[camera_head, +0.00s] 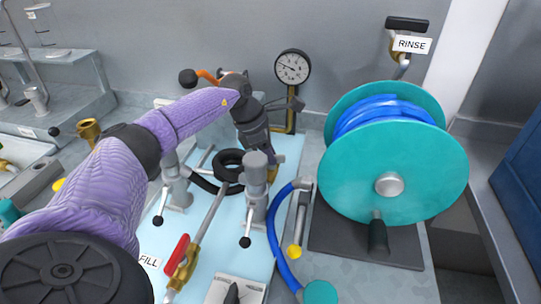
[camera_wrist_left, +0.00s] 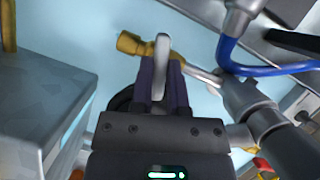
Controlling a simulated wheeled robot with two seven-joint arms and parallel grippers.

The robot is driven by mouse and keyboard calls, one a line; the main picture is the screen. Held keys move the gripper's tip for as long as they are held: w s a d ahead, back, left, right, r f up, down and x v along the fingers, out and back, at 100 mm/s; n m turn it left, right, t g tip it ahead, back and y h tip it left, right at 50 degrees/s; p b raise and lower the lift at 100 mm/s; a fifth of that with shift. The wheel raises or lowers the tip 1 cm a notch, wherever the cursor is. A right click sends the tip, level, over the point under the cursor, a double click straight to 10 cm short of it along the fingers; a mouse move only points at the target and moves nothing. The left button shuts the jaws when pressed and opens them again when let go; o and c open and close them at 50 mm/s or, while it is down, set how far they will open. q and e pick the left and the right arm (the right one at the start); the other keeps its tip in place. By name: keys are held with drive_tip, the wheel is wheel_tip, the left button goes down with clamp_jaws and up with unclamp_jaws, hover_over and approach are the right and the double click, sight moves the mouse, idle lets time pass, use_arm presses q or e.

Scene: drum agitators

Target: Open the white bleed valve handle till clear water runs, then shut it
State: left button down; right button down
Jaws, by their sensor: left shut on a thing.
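My left gripper (camera_head: 266,152) reaches down over the pale blue board, beyond the grey clamp post. In the left wrist view, its two dark fingers (camera_wrist_left: 161,82) are shut on the white bleed valve handle (camera_wrist_left: 162,52), one on each side of it. The handle sits beside a brass valve body (camera_wrist_left: 131,44), with a grey pipe running off to the right. In the head view a bit of brass (camera_head: 272,173) shows beside the gripper; the handle is hidden there. No running water can be made out. My right gripper is not in view.
A pressure gauge (camera_head: 292,67) stands behind my gripper. A teal hose reel (camera_head: 372,165) with blue hose is at the right. A red-handled valve (camera_head: 178,254) by the FILL label (camera_head: 149,262) and a black ring (camera_head: 229,163) lie nearer. A RINSE valve label (camera_head: 411,44) is upper right.

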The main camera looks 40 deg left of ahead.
use_arm(q)
drive_tip(key=m+g+b, duration=0.1)
drive_tip(key=m, duration=0.1)
drive_tip(key=shift+m+h, duration=0.4)
drive_tip(key=shift+m+b, duration=0.3)
drive_tip(key=shift+b, duration=0.05)
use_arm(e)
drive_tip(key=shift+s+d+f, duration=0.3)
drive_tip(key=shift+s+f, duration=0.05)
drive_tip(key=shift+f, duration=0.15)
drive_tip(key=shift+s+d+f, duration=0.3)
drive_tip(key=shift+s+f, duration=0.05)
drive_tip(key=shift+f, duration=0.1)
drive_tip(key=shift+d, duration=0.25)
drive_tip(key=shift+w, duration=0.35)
use_arm(q)
drive_tip(key=c, duration=0.6)
unclamp_jaws()
drive_tip(key=shift+a, duration=0.1)
drive_tip(key=shift+r, duration=0.1)
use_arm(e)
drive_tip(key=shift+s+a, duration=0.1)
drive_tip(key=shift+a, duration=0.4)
